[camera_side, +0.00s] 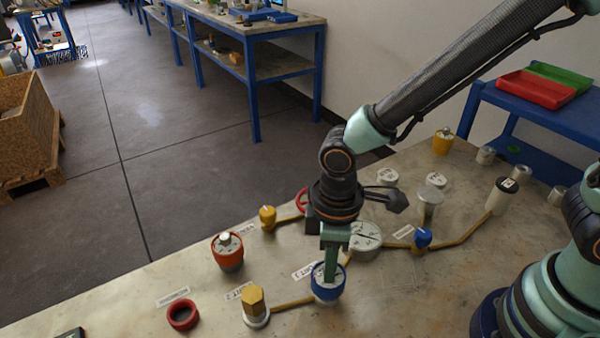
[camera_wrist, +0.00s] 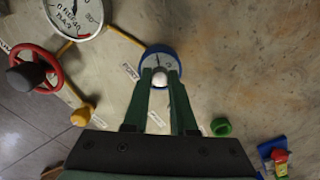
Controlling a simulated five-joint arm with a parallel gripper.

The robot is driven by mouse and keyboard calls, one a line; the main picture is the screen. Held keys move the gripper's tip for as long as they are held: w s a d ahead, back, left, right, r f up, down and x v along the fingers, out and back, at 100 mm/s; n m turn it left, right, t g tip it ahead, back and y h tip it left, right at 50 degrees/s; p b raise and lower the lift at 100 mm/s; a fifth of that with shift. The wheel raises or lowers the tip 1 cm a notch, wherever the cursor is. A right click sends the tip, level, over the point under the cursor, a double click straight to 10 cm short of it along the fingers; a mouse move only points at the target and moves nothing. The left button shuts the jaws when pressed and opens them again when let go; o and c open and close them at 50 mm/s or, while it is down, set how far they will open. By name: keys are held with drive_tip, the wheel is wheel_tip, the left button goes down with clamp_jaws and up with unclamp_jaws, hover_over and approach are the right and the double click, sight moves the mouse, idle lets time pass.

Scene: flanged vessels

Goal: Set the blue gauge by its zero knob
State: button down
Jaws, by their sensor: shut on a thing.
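The zero knob (camera_wrist: 160,77) is a small white rounded knob at the gauge, between the fingertips. My gripper (camera_side: 330,279) points down at the gauge from above. In the wrist view my gripper (camera_wrist: 161,75) is shut on the knob, with a green finger on either side. The fingers hide part of the dial in the side view.
A large white dial (camera_side: 365,238) stands behind the blue gauge.

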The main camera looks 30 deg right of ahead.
drive_tip(key=n, duration=1)
drive_tip(key=shift+n, duration=0.4)
idle(0.4)
drive_tip(key=c, duration=0.7)
unclamp_jaws()
drive_tip(key=shift+r, duration=0.1)
wheel_tip(320, 180, up, 12)
